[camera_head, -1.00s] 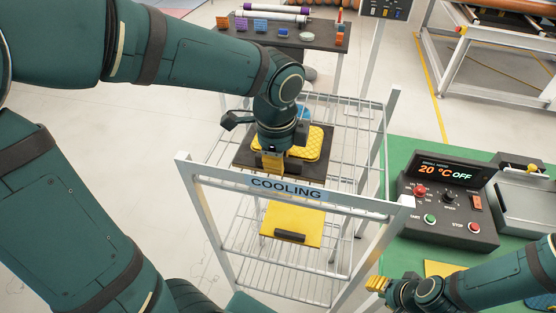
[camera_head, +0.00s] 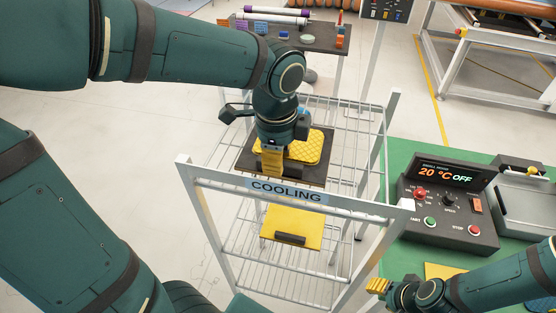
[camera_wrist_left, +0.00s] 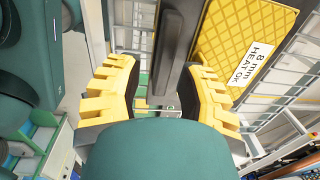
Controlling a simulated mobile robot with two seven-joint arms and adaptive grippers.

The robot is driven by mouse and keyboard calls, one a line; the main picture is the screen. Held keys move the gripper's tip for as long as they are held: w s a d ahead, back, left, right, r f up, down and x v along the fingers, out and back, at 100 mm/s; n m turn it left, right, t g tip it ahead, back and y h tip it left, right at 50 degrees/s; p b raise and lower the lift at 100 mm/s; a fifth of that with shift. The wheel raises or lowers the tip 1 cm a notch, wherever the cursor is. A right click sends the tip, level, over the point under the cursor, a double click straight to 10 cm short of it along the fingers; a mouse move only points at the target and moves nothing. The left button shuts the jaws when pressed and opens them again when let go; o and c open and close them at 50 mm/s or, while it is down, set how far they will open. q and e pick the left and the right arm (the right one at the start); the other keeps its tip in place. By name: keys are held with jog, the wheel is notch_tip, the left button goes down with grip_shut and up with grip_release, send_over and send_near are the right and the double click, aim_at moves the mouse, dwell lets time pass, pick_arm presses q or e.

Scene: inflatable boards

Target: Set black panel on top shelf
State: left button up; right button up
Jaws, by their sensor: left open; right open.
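The black panel (camera_head: 252,165) lies on the top shelf of the cooling rack (camera_head: 357,105). A yellow quilted pad (camera_head: 312,147) sits on it. My left gripper (camera_head: 272,172) is over the panel's near part, beside the pad, and hides part of the panel. In the left wrist view its yellow fingers (camera_wrist_left: 160,95) stand apart on either side of a dark bar, which looks like the panel's handle (camera_wrist_left: 176,45). The pad (camera_wrist_left: 243,45) carries a label reading "8 mm HEAT OK". My right gripper (camera_head: 376,286) is at the lower right, open and empty, near the green table's edge.
A yellow panel (camera_head: 293,220) with a dark handle lies on a lower shelf. The rack's sign bar (camera_head: 345,201) and posts stand close around my left gripper. A control box (camera_head: 450,205) stands on the green table (camera_head: 400,158). A dark table (camera_head: 318,38) stands behind the rack.

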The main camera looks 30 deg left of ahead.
pick_arm(q)
notch_tip(320, 180, up, 9)
jog(key=shift+s+p, duration=0.35)
jog(key=shift+p, duration=0.05)
jog(key=shift+d, duration=0.1)
